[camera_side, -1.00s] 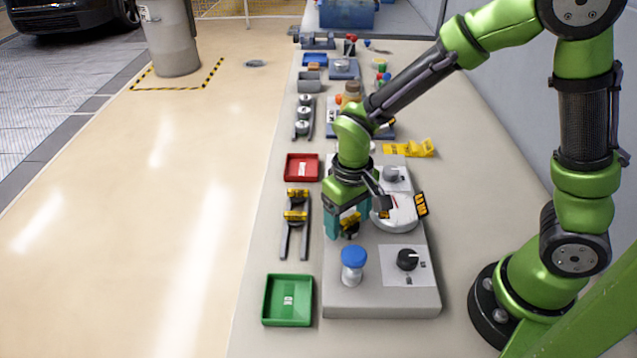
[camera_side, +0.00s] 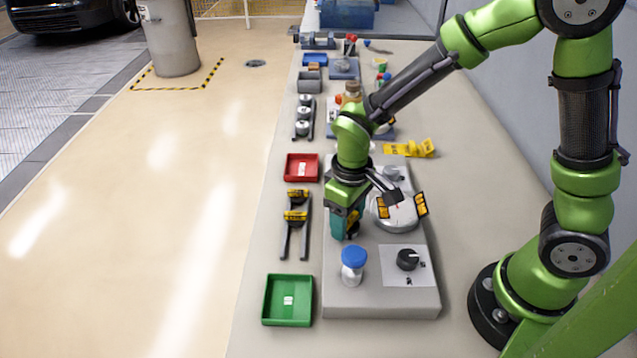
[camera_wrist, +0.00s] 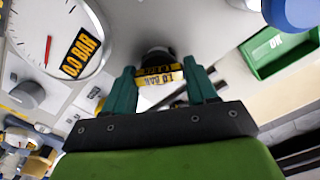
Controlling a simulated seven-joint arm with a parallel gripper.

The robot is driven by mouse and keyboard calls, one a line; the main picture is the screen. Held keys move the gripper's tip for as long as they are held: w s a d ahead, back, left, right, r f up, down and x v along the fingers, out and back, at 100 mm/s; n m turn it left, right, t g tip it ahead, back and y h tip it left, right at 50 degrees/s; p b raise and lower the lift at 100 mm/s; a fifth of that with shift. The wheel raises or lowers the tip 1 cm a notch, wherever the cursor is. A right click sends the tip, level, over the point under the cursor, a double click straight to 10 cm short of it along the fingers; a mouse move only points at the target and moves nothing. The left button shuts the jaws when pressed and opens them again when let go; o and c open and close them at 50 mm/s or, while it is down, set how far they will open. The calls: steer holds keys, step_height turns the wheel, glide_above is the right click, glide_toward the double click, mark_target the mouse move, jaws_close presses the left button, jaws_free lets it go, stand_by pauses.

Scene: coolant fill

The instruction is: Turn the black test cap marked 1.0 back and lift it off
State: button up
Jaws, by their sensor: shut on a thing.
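The black test cap (camera_wrist: 158,57) with a yellow band reading 1.0 BAR sits between my two teal fingers in the wrist view. My gripper (camera_wrist: 163,88) is shut on it, one finger on each side. In the side view my gripper (camera_side: 346,232) points down at the grey panel (camera_side: 380,298), beside the white round gauge (camera_side: 398,219). There the cap (camera_side: 353,230) is mostly hidden by the fingers. Its lower end and its fit on the panel are hidden, so I cannot tell whether it is seated.
A blue-topped part (camera_side: 354,257) and a black dial (camera_side: 408,260) stand close in front on the panel. A fork rack (camera_side: 285,242) with yellow-banded caps, a green tray (camera_side: 268,302) and a red tray (camera_side: 289,168) lie to the left. The gauge carries a 0.0 BAR tag (camera_wrist: 80,54).

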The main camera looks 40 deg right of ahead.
steer(key=shift+a+n, duration=0.15)
steer(key=shift+n, duration=1.45)
steer(key=n, duration=0.2)
steer(key=shift+a+n, duration=0.1)
steer(key=shift+n, duration=0.3)
steer(key=shift+r, duration=0.4)
steer(key=shift+r, duration=2.1)
